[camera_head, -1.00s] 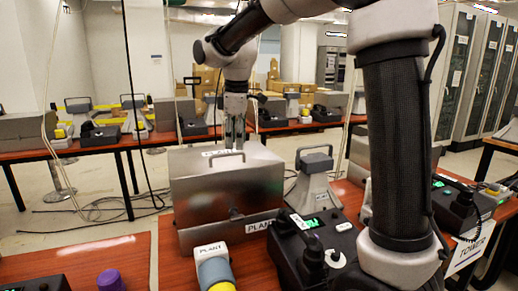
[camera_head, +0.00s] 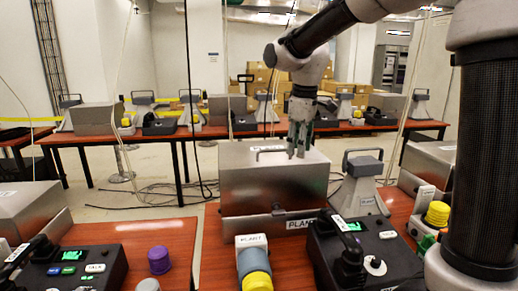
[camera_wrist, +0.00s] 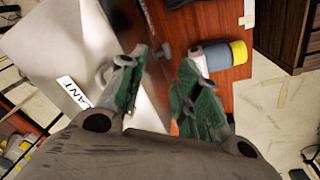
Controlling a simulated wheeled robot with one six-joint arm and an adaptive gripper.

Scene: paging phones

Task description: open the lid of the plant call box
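The plant call box is a grey metal box (camera_head: 255,188) in the middle of the head view, on a red-brown table, with a PLANT label on its base. Its lid (camera_head: 240,157) looks shut and has a thin handle on top. A small latch shows at the middle of its front. My gripper (camera_head: 297,153) points down over the right part of the lid; contact cannot be told. In the wrist view my gripper (camera_wrist: 160,68) has its green-padded fingers apart, with nothing clearly held. The pale lid top with its PLANT label (camera_wrist: 73,93) shows at left.
A black phone unit (camera_head: 375,245) is at right front, and a grey horn speaker (camera_head: 362,185) stands right of the box. A purple knob (camera_head: 159,259) is on the left table.

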